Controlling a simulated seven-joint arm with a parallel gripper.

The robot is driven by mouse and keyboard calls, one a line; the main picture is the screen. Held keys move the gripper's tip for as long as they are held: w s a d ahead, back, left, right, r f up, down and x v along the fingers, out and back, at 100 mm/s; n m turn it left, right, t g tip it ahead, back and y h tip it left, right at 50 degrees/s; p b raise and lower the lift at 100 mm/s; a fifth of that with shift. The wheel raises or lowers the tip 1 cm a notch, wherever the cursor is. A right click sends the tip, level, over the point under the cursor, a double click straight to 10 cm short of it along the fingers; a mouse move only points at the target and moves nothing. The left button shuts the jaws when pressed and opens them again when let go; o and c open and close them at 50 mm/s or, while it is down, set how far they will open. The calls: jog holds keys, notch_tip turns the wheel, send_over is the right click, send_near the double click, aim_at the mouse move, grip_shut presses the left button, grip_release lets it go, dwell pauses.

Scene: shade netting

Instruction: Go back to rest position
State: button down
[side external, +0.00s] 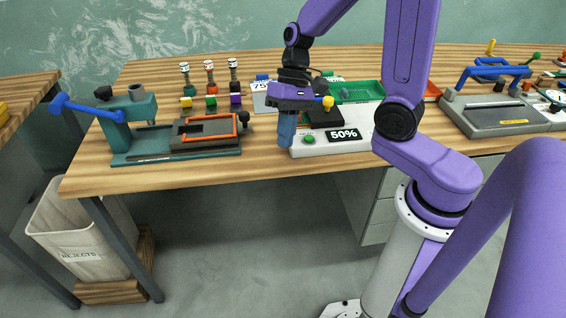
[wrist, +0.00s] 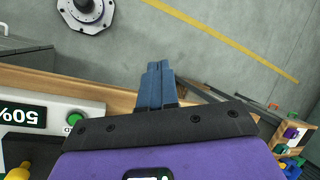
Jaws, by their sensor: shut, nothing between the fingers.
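My gripper (side external: 286,143) hangs above the front edge of the wooden table, its blue fingers pointing down, just left of the white device with the "50%" display. The fingers are together with nothing between them. In the wrist view the closed blue fingers of my gripper (wrist: 155,70) are over the table's front edge and the grey floor. My purple arm is bent above the right part of the table.
The white device (side external: 310,150) with a green button stands close to the gripper. A teal press (side external: 128,112) with a blue handle stands left. Several small bottles are behind. A rejects bin (side external: 80,245) is on the floor. A grey fixture (side external: 490,115) stands right.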

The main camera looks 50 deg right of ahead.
jog(key=s+r+n+t+h, duration=0.1)
jog(key=s+n+h, duration=0.1)
jog(key=s+n, duration=0.5)
jog(key=s+d+r+n+h, duration=0.1)
jog(key=s+r+n+h, duration=0.1)
jog(key=s+n, duration=0.6)
jog(key=shift+s+r+t+h, duration=0.15)
jog(key=shift+s+t+h, duration=0.2)
jog(key=shift+s, duration=0.2)
